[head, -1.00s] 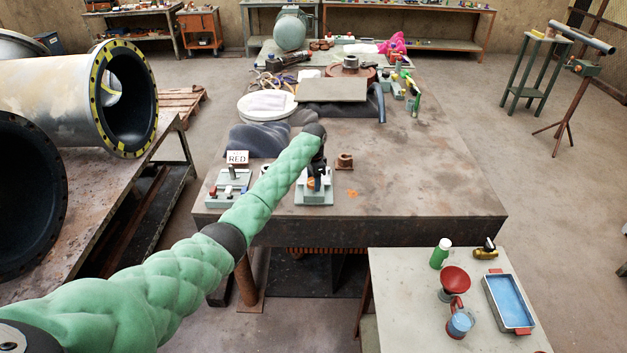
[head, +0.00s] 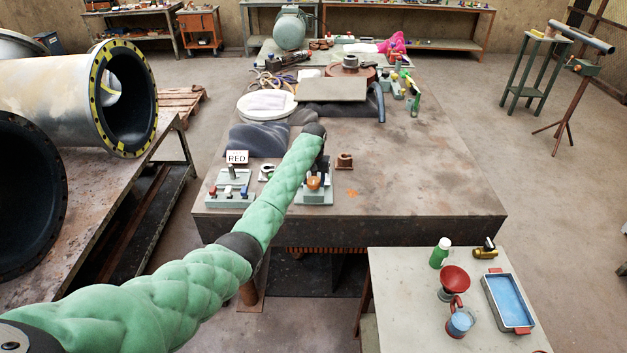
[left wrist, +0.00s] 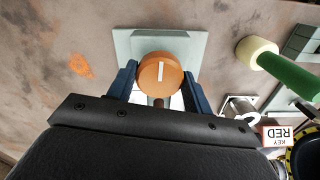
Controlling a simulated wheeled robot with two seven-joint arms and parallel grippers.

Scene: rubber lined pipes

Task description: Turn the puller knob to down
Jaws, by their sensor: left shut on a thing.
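The puller knob (head: 314,183) is a round orange knob on a pale grey-green base plate (head: 318,199) near the front edge of the big table. In the left wrist view the knob (left wrist: 161,72) shows a white mark that runs nearly upright in the picture. My left gripper (head: 316,172) comes down onto the knob from above. In the left wrist view its two dark blue fingers (left wrist: 160,84) flank the knob and are shut on it. Part of the plate is hidden behind the gripper. My right gripper is in neither view.
A plate with small levers (head: 230,190) and a RED sign (head: 237,157) stand to the left. A small brown flanged piece (head: 344,161) stands close on the right. The table's right part is clear. A lower side table (head: 400,290) holds a blue tray (head: 509,300).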

